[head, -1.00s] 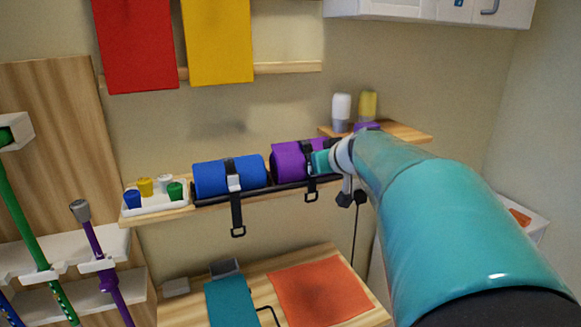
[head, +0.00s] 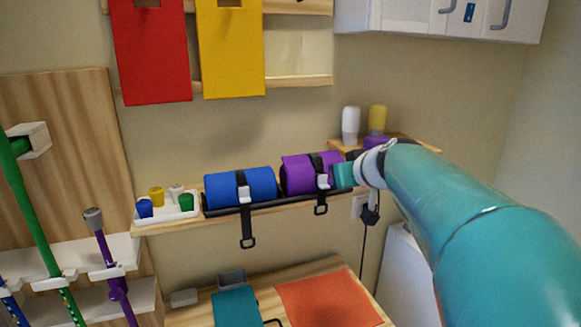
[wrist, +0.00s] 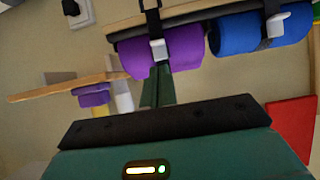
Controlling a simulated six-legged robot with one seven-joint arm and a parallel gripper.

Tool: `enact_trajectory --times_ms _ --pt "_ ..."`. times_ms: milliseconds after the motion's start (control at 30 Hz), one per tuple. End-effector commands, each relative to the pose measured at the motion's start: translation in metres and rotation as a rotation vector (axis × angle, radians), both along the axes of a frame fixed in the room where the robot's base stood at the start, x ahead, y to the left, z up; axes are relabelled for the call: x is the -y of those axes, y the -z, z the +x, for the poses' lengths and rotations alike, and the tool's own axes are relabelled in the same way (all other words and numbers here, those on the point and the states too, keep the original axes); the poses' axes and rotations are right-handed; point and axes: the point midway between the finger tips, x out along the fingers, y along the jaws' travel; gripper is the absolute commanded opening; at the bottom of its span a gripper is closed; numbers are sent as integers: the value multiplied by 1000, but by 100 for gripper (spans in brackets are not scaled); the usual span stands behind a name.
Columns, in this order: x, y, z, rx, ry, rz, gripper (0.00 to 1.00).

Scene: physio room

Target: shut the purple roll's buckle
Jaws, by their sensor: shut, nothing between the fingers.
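The purple roll (head: 297,176) lies on the wall shelf, right of the blue roll (head: 254,186). A black strap runs over it, with a white buckle (head: 323,181) on its front and a strap end hanging below. In the wrist view, which is upside down, the purple roll (wrist: 184,50) and its white buckle (wrist: 158,50) are just beyond my fingers. My gripper (head: 336,177) is shut and empty, close to the buckle's right side. The fingertips (wrist: 158,88) show narrow and together. I cannot tell whether they touch the buckle, or whether it is fully closed.
A white tray (head: 180,213) with small coloured pieces stands at the shelf's left end. Bottles (head: 351,125) stand on a corner shelf behind my gripper. Below are a bench with an orange mat (head: 330,300) and a wall plug (head: 370,214) with a cord.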

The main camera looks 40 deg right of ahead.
Motion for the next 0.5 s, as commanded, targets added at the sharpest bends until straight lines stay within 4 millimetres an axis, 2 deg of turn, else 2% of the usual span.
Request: enact_trajectory --times_ms 33,200,333,500 --pt "-3 2 -10 3 0 0 0" --pt "-10 11 -32 2 0 1 0" --pt "-13 14 -41 1 0 0 0" --pt "-13 16 -43 0 1 0 0"
